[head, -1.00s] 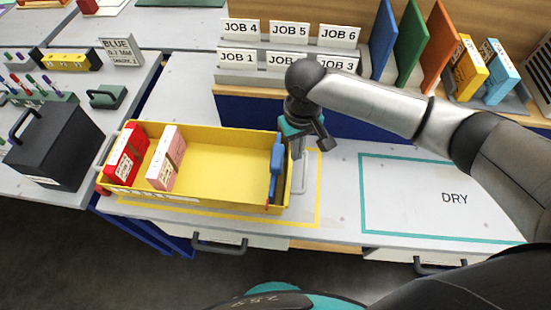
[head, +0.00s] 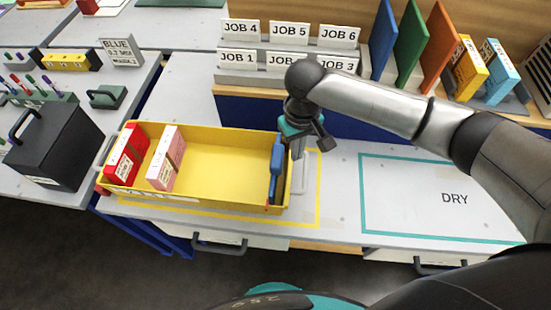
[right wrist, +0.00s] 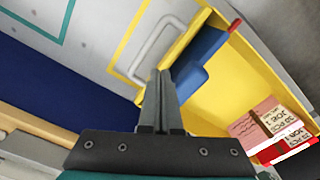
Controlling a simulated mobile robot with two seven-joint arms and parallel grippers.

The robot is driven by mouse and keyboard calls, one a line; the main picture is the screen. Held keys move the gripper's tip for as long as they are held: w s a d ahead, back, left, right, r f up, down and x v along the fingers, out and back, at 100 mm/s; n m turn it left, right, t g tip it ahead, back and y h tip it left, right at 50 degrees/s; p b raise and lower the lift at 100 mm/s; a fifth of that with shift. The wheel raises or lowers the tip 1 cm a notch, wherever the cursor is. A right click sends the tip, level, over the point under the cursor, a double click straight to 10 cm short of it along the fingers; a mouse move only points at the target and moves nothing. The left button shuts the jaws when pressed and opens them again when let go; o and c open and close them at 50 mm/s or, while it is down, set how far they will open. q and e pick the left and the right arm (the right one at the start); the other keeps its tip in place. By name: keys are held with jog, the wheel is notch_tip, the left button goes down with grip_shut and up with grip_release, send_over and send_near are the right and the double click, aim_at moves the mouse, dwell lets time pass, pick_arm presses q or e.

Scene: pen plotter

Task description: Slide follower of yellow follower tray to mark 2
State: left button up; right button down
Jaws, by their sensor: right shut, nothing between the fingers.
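The yellow follower tray (head: 215,158) lies on the bench in the head view, inside a yellow outline. Its blue follower (head: 276,165) stands near the tray's right end, with a red tip low at its front. My right gripper (head: 297,152) is shut and empty, fingers pointing down by the right end wall. In the right wrist view the closed fingertips (right wrist: 160,76) are beside the blue follower (right wrist: 197,68), near the tray's end wall; whether they touch is unclear. The scale marks are unreadable. My left gripper is not in view.
A red box (head: 126,152) and a pink box (head: 166,158) stand at the tray's left end; the tray's middle is empty. JOB signs (head: 289,60) and upright coloured boards stand behind. The DRY area (head: 455,198) to the right is clear.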

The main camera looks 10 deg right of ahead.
aim_at(278, 155)
jog(key=shift+f, duration=0.1)
dwell(0.6)
jog(key=shift+f+b, duration=0.3)
jog(key=shift+f, duration=0.7)
jog(key=shift+a, duration=0.1)
jog(key=shift+w+a+p, duration=0.25)
jog(key=shift+a, duration=0.65)
jog(key=shift+w+a+p, duration=0.2)
jog(key=shift+w+a, duration=0.05)
jog(key=shift+a, duration=0.7)
jog(key=shift+w+a, duration=0.1)
jog(key=shift+w+a+r, duration=0.1)
jog(key=shift+w+a, duration=0.2)
jog(key=shift+a, duration=0.65)
jog(key=shift+w+a, duration=0.25)
jog(key=shift+a, duration=0.7)
jog(key=shift+a, duration=0.15)
